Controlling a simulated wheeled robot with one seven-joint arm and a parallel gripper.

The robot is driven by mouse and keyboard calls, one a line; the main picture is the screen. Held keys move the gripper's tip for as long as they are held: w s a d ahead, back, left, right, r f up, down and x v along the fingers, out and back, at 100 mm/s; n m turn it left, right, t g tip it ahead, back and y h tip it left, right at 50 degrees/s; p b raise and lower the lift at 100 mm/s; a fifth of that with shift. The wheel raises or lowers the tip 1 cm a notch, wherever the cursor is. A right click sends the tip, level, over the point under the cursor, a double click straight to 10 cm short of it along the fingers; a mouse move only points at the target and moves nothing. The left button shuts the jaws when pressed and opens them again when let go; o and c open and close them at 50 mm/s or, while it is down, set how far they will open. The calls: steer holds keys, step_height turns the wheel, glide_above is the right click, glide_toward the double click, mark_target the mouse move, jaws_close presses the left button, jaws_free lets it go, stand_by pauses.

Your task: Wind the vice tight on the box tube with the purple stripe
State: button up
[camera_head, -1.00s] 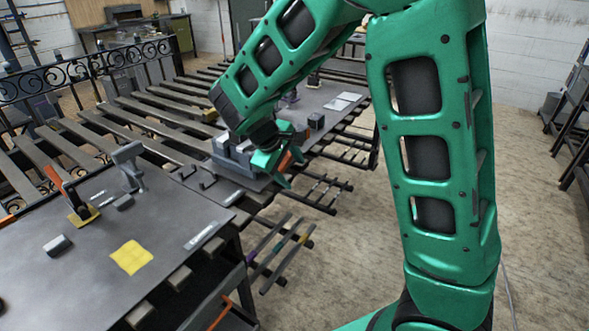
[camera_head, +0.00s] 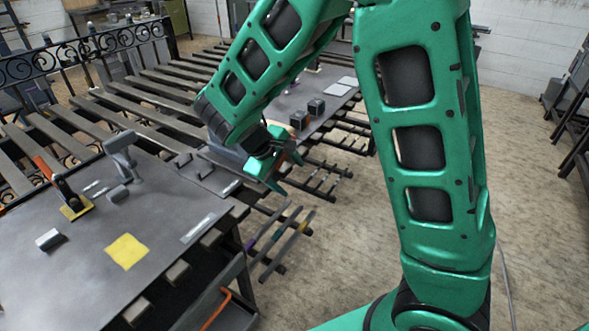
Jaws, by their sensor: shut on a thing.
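The grey vice (camera_head: 222,155) stands at the near end of the far bench. My forearm and gripper hide most of it. My gripper (camera_head: 282,172) is at its right side, above the bench edge, and is shut on what seems to be the vice handle; the grip itself is too small and covered to see clearly. A long bar with a purple mark (camera_head: 250,244) lies on the low rack between the benches, beside one with a yellow mark (camera_head: 302,228). I cannot see what is between the vice jaws.
The near bench (camera_head: 75,275) carries a yellow pad (camera_head: 127,251), an orange-handled clamp (camera_head: 58,183), a grey stand (camera_head: 121,155) and a small block (camera_head: 50,239). Dark blocks (camera_head: 299,119) stand on the far bench. Floor (camera_head: 350,220) is clear to the right.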

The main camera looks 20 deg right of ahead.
mark_target(262, 197)
steer(key=o, duration=0.9)
steer(key=shift+n+t+y, duration=0.3)
steer(key=shift+n, duration=0.1)
steer(key=a, duration=0.5)
steer(key=shift+a+f, duration=0.1)
steer(key=shift+f, duration=0.25)
steer(key=shift+s+a+f, duration=0.3)
steer(key=shift+s+a, duration=0.6)
steer(key=shift+s, duration=0.05)
steer(key=shift+s+a+f, duration=0.3)
steer(key=shift+s+a, duration=0.55)
steer(key=shift+s, duration=0.05)
steer(key=shift+r, duration=0.1)
steer(key=v, duration=0.7)
steer(key=shift+w+d+r, duration=0.15)
steer(key=shift+d+r, duration=0.05)
steer(key=shift+d, duration=0.05)
steer(key=shift+c, duration=0.4)
steer(key=shift+s+a+r+m, duration=0.1)
steer(key=shift+s+r+m, duration=0.1)
steer(key=shift+r, duration=0.25)
steer(key=shift+s+a+r+m, duration=0.15)
steer(key=shift+s+r, duration=0.1)
steer(key=shift+r, duration=0.2)
steer(key=c, duration=1.2)
steer(key=shift+s+r, duration=0.25)
steer(key=shift+r, duration=0.15)
